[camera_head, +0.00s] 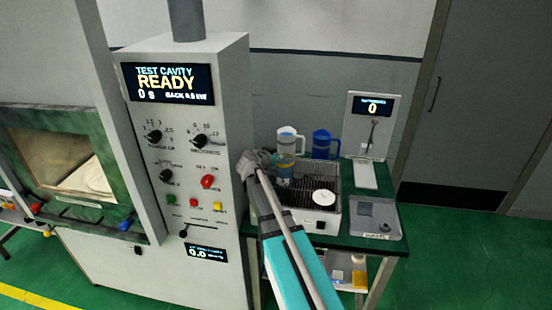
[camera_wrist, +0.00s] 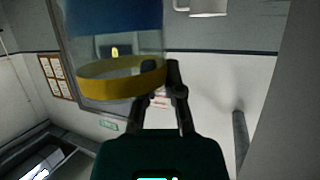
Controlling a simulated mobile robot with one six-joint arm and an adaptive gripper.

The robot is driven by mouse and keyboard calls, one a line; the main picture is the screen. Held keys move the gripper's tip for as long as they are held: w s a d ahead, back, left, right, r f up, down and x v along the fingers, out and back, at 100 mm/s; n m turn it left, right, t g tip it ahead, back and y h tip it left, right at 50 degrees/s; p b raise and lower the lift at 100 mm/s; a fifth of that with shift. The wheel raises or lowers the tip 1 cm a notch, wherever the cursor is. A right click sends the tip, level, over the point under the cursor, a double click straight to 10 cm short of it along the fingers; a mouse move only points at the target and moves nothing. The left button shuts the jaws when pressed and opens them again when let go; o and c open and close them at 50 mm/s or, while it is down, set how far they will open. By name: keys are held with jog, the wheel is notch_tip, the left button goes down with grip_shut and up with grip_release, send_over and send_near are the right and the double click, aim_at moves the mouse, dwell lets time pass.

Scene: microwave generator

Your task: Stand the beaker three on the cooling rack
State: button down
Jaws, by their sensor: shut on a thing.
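A clear beaker with a yellow band and a blue lower part (camera_head: 285,172) is at the back left of the cooling rack (camera_head: 331,222). No number is readable on it. My gripper (camera_head: 266,163) is shut on this beaker from the left. In the wrist view the fingers (camera_wrist: 174,80) are at the beaker's yellow band (camera_wrist: 120,82); the blue part is at the picture's top. The rack is a pale box with a dark wire grid. I cannot tell whether the beaker's base touches the grid or hangs just above it.
A white jug (camera_head: 291,138) and a blue jug (camera_head: 325,144) stand behind the rack. A white disc (camera_head: 322,198) lies on the rack's right part. A scale-like stand (camera_head: 368,140) and a grey device (camera_head: 376,216) are to the right. The microwave control panel (camera_head: 185,150) rises close on the left.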

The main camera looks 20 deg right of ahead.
jog(key=shift+f, duration=0.15)
jog(key=c, duration=0.7)
grip_release()
jog(key=shift+r, duration=0.2)
jog(key=p+v, duration=0.4)
jog(key=v, duration=0.8)
jog(key=shift+f+p, duration=0.1)
jog(key=shift+p, duration=0.25)
